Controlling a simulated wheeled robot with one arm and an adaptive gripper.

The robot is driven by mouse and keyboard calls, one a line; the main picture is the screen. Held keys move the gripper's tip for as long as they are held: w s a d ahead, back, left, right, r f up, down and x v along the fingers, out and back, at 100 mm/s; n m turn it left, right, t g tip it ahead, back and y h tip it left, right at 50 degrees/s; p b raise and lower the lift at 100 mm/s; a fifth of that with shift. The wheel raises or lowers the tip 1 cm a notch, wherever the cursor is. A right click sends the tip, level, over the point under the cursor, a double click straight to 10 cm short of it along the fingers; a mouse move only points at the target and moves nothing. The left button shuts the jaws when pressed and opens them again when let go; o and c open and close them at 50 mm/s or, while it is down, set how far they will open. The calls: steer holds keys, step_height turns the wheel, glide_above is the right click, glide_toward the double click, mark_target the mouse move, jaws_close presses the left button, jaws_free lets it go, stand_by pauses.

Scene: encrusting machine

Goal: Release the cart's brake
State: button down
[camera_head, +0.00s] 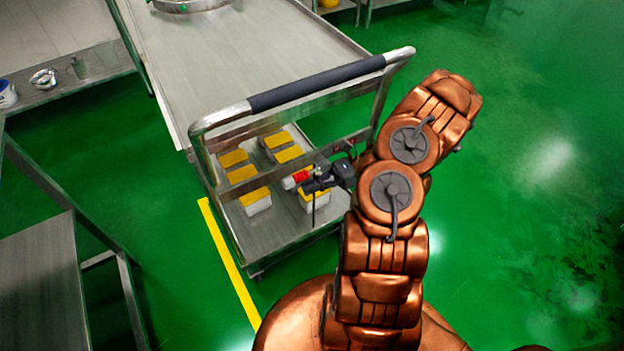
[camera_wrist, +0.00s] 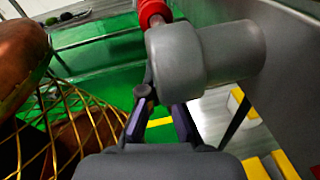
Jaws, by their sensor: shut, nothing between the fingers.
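The steel cart (camera_head: 228,122) has a bar handle with a dark grip (camera_head: 315,84). The brake appears as a red handle (camera_head: 297,178) near my gripper, over the cart's lower shelf. In the wrist view the red handle (camera_wrist: 152,12) joins a thick grey cylinder (camera_wrist: 205,58), which lies just beyond my fingers and partly covers their tips. My gripper (camera_head: 314,186) is shut and empty at the cart's handle end, close beside the red handle. Whether it touches the brake I cannot tell.
Several boxes with yellow tops (camera_head: 241,174) stand on the lower shelf (camera_head: 275,234). A steel table (camera_head: 62,35) stands at the upper left, another (camera_head: 45,285) at the lower left. A yellow line (camera_head: 225,255) crosses the green floor, which is clear to the right.

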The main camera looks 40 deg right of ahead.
steer(key=shift+w+a+r+y+p, duration=0.1)
steer(key=shift+a+r+y+p, duration=0.5)
steer(key=shift+a+r+y, duration=0.15)
steer(key=shift+r, duration=0.1)
stand_by(0.5)
steer(key=s+d+f+b, duration=0.2)
steer(key=d+f, duration=0.4)
steer(key=f, duration=0.5)
steer(key=shift+s+d, duration=0.4)
stand_by(0.4)
